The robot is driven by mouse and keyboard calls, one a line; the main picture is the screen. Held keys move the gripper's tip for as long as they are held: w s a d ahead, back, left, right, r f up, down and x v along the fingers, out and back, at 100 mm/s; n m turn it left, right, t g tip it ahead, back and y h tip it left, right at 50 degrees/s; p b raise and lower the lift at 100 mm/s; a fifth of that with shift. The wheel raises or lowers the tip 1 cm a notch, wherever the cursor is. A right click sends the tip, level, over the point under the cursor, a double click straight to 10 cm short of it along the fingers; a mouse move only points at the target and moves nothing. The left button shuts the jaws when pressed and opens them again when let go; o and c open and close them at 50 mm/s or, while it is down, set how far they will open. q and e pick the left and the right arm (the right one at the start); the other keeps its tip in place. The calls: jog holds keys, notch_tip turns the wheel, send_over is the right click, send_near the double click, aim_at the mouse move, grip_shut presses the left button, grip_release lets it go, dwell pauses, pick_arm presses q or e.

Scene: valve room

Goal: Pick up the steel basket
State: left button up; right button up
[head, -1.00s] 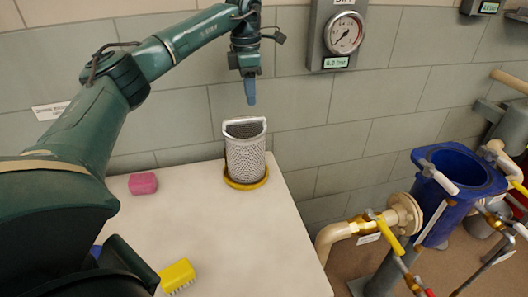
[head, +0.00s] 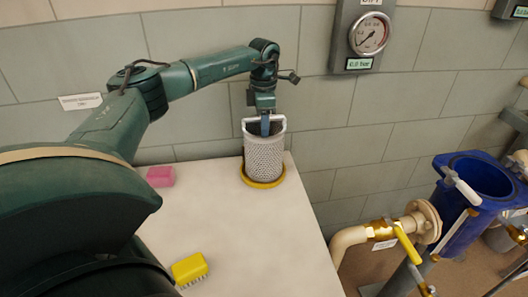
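The steel basket (head: 265,158) is a perforated metal cylinder with a raised handle at its rim. It stands upright on a yellow ring (head: 262,182) at the far right corner of the white table. My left gripper (head: 265,124) points down with its blue fingers at the basket's top, overlapping the handle and upper opening. Only one finger shows clearly, so I cannot tell whether the fingers are open, shut or touching the handle. My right gripper is not in view.
A pink block (head: 160,176) and a yellow brush (head: 189,269) lie on the white table (head: 235,225). A tiled wall with a gauge (head: 369,34) stands behind. To the right are a brass-coloured pipe with a yellow-handled valve (head: 407,243) and a blue container (head: 487,180).

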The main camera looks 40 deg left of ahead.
pick_arm(q)
jog(key=shift+f, duration=0.6)
jog(key=shift+c, duration=0.6)
grip_shut()
dwell(0.4)
